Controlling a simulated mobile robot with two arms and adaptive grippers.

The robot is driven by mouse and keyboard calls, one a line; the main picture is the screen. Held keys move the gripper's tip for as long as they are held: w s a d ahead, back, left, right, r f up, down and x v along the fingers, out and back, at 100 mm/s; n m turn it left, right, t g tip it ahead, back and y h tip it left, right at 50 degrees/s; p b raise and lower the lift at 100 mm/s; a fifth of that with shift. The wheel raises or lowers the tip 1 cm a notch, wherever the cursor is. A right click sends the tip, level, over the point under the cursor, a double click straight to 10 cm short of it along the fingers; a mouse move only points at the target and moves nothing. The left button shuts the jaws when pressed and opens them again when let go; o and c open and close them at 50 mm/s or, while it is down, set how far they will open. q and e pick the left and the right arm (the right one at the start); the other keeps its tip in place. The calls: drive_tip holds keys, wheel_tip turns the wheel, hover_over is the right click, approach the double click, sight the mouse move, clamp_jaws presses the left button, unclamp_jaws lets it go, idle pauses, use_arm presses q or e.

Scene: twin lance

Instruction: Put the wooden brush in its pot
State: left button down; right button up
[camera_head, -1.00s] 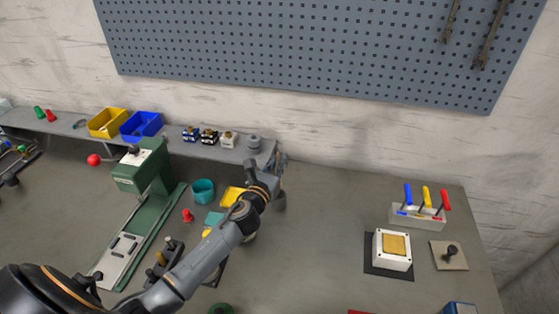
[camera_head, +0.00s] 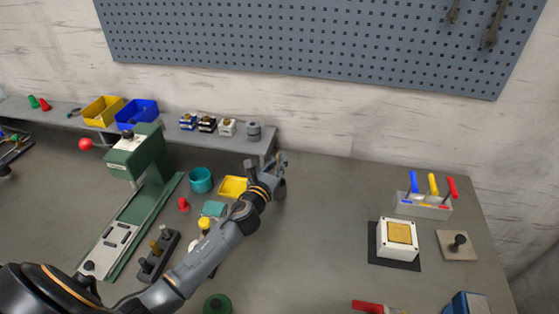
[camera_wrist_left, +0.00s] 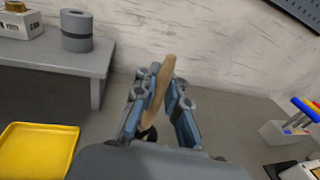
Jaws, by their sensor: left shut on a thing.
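The wooden brush (camera_wrist_left: 162,88) shows in the left wrist view as a tan handle standing slightly tilted between the fingers. A dark part is visible below it, and its lower end is mostly hidden. My left gripper (camera_wrist_left: 157,100) is shut on it. In the head view my left gripper (camera_head: 281,163) is just right of the grey shelf's end, near the back wall; the brush is hard to make out there. A teal round pot (camera_head: 200,180) stands on the bench to the gripper's left, apart from it. My right gripper is not in view.
A yellow tray (camera_head: 233,186) lies between the pot and my arm. The grey shelf (camera_wrist_left: 60,55) carries a grey cylinder (camera_wrist_left: 76,31) near its end. A green press (camera_head: 135,155) stands left. A tool holder (camera_head: 424,207) and white box (camera_head: 397,239) are right. Bench between is clear.

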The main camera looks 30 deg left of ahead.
use_arm(q)
drive_tip(key=c, duration=1.3)
unclamp_jaws()
drive_tip(key=shift+s, duration=0.1)
